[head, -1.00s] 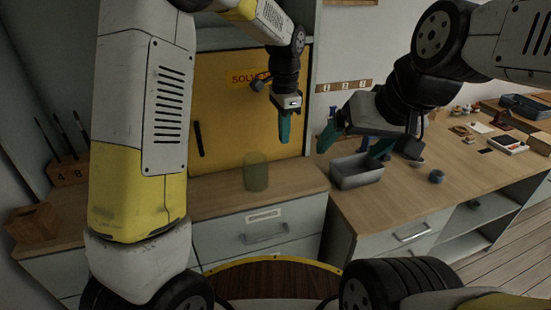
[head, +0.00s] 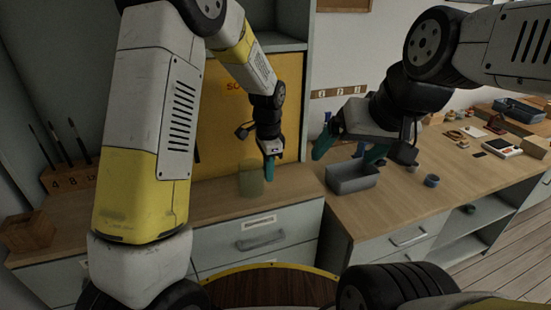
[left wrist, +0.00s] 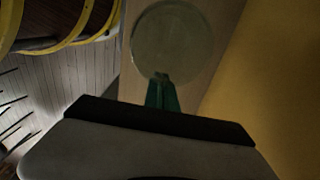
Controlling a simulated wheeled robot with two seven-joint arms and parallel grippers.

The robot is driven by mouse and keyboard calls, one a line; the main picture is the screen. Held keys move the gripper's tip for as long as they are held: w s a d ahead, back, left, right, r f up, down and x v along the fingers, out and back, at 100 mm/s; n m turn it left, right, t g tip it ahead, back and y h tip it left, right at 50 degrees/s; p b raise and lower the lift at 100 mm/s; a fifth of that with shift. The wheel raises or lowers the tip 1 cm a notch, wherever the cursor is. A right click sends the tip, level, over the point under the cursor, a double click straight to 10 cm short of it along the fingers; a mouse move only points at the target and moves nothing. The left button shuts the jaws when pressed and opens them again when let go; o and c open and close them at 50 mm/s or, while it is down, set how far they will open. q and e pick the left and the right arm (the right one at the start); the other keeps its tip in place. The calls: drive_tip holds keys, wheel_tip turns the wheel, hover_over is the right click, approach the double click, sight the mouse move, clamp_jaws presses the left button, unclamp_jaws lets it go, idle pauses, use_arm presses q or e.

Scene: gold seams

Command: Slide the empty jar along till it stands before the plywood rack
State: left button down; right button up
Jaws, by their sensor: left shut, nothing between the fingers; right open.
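The empty jar (head: 250,179) is a greenish, see-through cylinder standing upright on the wooden counter in front of the yellow cabinet door. My left gripper (head: 269,172) is shut and empty, pointing down close at the jar's right side. In the left wrist view the jar (left wrist: 172,38) shows as a round outline just past my shut fingertips (left wrist: 161,80); I cannot tell whether they touch it. The wooden rack (head: 72,178), marked with numbers and holding several thin rods, stands at the counter's left end, partly hidden by my left arm. My right gripper (head: 348,152) is open and empty.
A wooden box (head: 27,232) sits at the counter's front left corner. My left arm hides much of the counter between jar and rack.

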use_arm(q)
drive_tip(key=shift+a, duration=0.15)
drive_tip(key=s+a, duration=0.1)
drive_tip(key=a, duration=0.4)
drive_tip(key=s+a, duration=0.2)
drive_tip(key=a, duration=0.3)
drive_tip(key=s+a, duration=0.2)
drive_tip(key=a, duration=0.2)
drive_tip(key=shift+a, duration=0.4)
